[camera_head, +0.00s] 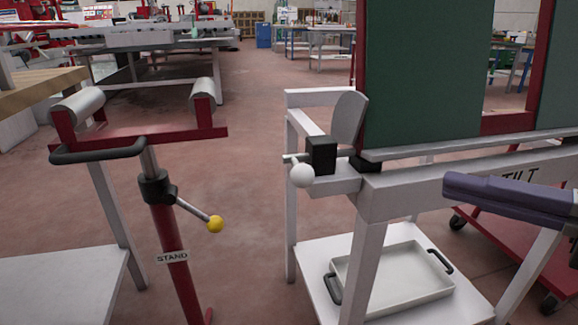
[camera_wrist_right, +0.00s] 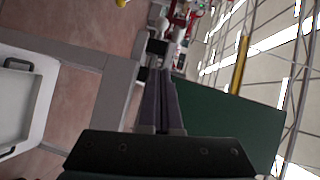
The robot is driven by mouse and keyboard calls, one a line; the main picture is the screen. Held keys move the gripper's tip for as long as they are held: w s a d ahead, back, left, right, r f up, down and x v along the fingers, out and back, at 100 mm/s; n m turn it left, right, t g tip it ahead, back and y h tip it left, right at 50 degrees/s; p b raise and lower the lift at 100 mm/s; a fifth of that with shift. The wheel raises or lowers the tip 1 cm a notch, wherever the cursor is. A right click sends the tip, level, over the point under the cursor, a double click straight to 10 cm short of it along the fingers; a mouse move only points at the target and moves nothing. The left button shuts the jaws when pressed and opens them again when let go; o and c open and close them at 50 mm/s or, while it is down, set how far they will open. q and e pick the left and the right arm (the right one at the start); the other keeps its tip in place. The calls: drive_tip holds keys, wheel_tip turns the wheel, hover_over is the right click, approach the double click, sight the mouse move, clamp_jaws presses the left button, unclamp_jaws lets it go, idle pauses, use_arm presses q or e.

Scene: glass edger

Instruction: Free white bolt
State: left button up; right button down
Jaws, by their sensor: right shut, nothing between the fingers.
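The white bolt has a round white knob (camera_head: 302,175) and a thin pale shaft running into a black block (camera_head: 321,155). The block sits on the left end of the white machine frame (camera_head: 425,185), beside a grey rounded plate (camera_head: 349,119). My right gripper (camera_head: 450,187) comes in from the right in front of the frame, apart from the knob and well to its right. Its long purple-grey fingers (camera_wrist_right: 161,72) lie together with nothing between them. My left gripper is not in view.
A dark green panel (camera_head: 427,70) stands above the frame. A white tray (camera_head: 395,280) with black handles lies on the lower shelf. A red stand (camera_head: 176,255) with rollers and a yellow knob (camera_head: 215,224) is at left. Open floor (camera_head: 240,170) lies between stand and frame.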

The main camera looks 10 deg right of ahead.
sight(311, 179)
drive_tip(key=x, duration=0.4)
drive_tip(key=s+a+b+x, duration=0.1)
drive_tip(key=x, duration=0.3)
drive_tip(key=a+x, duration=0.1)
drive_tip(key=x, duration=0.4)
drive_tip(key=shift+s+a+f, duration=0.1)
drive_tip(key=shift+s+f, duration=0.05)
drive_tip(key=shift+s, duration=0.2)
drive_tip(key=shift+s+a+p, duration=0.15)
drive_tip(key=shift+a+p, duration=0.3)
drive_tip(key=shift+a, duration=1.55)
drive_tip(key=shift+d, duration=0.1)
